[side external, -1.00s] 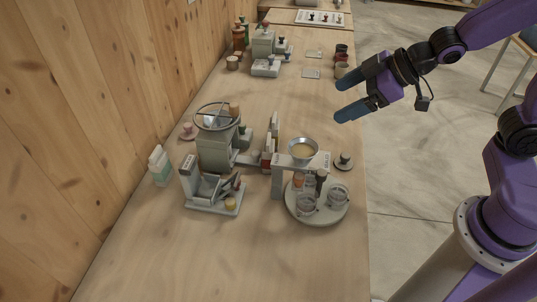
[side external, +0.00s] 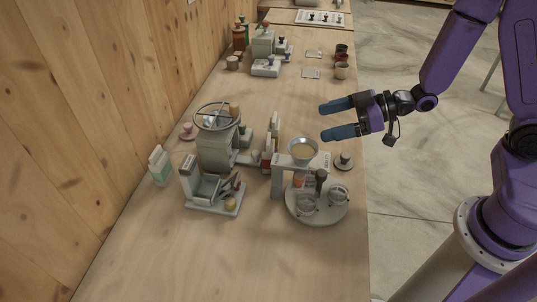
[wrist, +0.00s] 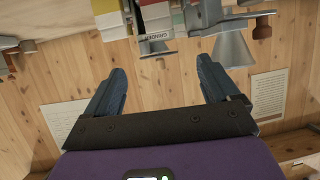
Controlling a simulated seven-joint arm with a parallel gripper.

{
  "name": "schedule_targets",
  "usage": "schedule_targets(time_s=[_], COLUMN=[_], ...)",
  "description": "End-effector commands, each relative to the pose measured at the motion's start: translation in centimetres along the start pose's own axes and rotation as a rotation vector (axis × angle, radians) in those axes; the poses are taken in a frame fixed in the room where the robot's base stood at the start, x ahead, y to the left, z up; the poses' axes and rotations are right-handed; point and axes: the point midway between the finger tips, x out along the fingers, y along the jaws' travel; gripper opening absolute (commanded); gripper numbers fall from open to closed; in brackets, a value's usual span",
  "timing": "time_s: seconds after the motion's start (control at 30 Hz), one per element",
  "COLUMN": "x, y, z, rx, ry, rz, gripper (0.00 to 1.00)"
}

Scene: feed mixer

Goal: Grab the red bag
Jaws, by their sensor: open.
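A small upright bag with red on it (side external: 266,166) stands between the grey mixer and the funnel stand in the side view, partly hidden by other items there. In the wrist view, white, yellow and red blocks or packets show at the top edge, cut off by the frame; I cannot tell which is the red bag. My gripper (side external: 321,121) is open and empty, with blue fingers apart, above the table's right side, to the right of and above the bag. The open fingers also show in the wrist view (wrist: 160,68).
The grey mixer (side external: 215,150) with a wheel stands left of the bag. The funnel (side external: 302,150) on its stand, with a round tray (side external: 318,213) of jars, is to the right. A scoop unit (side external: 212,195) sits in front. The table's front is clear.

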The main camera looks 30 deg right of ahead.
Motion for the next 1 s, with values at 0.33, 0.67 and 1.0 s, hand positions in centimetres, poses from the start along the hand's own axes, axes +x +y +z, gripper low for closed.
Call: schedule_targets(time_s=[0.33,0.67,1.0], x=[1.5,4.3,10.5], y=[0.0,0.0,-0.1], z=[3.1,3.0,3.0], rx=[0.000,-0.002,-0.003], ry=[0.000,0.000,0.001], rz=[0.001,-0.001,-0.001], gripper=[0.88,0.88,0.88])
